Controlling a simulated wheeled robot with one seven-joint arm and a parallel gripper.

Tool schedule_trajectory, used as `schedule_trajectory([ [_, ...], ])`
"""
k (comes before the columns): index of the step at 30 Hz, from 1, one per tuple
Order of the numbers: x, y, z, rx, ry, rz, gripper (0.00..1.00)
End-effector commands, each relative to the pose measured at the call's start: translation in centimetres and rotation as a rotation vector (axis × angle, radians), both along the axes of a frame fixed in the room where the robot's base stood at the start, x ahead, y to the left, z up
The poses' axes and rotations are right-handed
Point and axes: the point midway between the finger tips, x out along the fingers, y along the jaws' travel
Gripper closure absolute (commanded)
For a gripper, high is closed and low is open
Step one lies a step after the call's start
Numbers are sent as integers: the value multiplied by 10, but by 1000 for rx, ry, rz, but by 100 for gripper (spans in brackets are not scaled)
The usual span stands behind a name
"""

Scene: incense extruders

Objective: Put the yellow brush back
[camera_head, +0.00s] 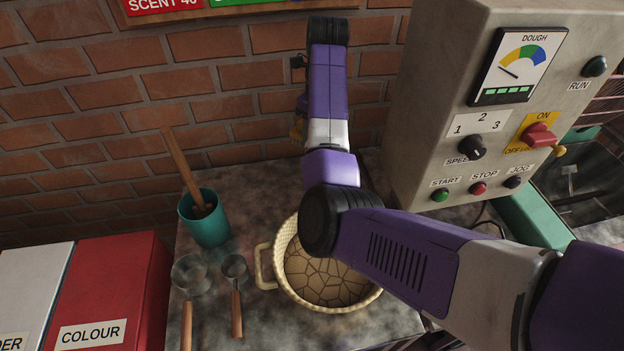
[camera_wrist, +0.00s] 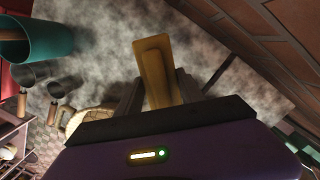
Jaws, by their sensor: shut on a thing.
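The yellow brush (camera_wrist: 154,72) is held between the two dark fingers of my gripper (camera_wrist: 159,90) in the wrist view, sticking out past the fingertips. My gripper is shut on it. The arm hides most of the gripper there. A teal cup (camera_head: 208,228) with a wooden-handled tool in it stands at the back left of the table, left of the brush. The cup also shows at the left of the wrist view (camera_wrist: 48,38).
A cream bowl (camera_head: 268,268) with cracked brown contents stands under my arm. Two wooden-handled scoops (camera_head: 236,290) lie left of it. The control box (camera_head: 420,150) stands at right, and a red COLOUR bin (camera_head: 120,275) at left. Bare tabletop (camera_head: 255,190) lies between cup and arm.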

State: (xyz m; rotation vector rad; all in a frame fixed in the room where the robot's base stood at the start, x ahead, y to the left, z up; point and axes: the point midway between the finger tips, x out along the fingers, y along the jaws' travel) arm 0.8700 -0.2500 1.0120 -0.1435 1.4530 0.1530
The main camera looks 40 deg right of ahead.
Motion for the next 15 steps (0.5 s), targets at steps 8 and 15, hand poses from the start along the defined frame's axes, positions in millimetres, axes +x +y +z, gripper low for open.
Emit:
schedule_trajectory([
  [8, -1, 1, -69, 3, 5, 1, 99],
  [15, 0, 1, -108, 2, 0, 0, 99],
])
